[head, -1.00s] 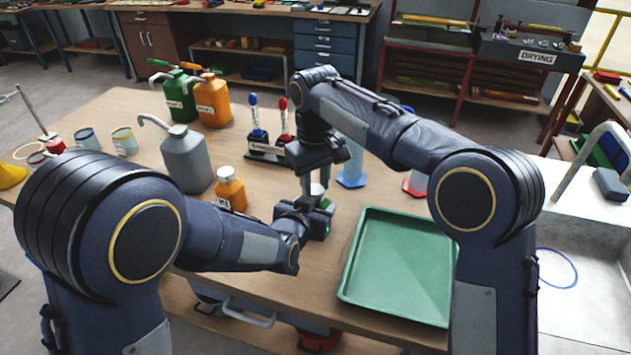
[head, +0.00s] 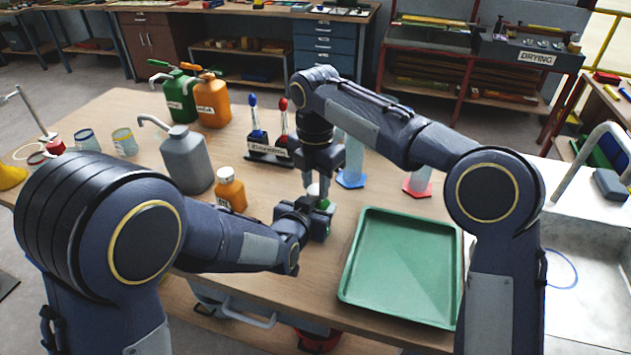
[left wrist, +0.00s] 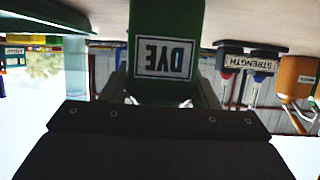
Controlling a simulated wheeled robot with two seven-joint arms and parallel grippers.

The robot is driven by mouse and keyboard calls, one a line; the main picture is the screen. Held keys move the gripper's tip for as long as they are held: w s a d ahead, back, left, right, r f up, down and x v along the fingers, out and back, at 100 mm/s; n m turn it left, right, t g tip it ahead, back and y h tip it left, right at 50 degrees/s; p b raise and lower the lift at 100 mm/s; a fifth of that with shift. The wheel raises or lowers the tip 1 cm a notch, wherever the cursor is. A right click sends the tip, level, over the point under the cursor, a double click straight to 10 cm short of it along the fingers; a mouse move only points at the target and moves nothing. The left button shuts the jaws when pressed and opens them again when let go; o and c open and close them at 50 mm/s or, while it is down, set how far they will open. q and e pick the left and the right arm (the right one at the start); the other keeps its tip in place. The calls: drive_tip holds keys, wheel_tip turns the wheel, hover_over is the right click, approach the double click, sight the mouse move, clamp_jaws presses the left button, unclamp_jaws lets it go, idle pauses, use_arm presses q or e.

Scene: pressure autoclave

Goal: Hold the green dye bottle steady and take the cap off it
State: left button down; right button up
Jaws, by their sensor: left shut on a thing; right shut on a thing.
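The green dye bottle (head: 325,204) stands near the front of the wooden table, mostly hidden by my grippers in the head view. In the left wrist view the bottle (left wrist: 166,25) appears upside down, its DYE label facing the camera. My left gripper (head: 318,212) is shut on the bottle's body from the side, with fingers (left wrist: 165,88) on both sides of it. My right gripper (head: 315,186) points down from above and is shut on the white cap (head: 313,190) at the bottle's top. Whether the cap is loose from the neck cannot be seen.
A green tray (head: 400,270) lies close on the right. An orange bottle (head: 230,190) and a grey spouted can (head: 187,160) stand to the left. A stand with blue and red pens or droppers (head: 268,152) and clear cylinders (head: 354,165) are behind.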

sight(315, 189)
drive_tip(key=shift+r, duration=0.3)
drive_tip(key=shift+r, duration=0.85)
drive_tip(key=shift+r, duration=2)
use_arm(q)
drive_tip(key=shift+c, duration=2.2)
unclamp_jaws()
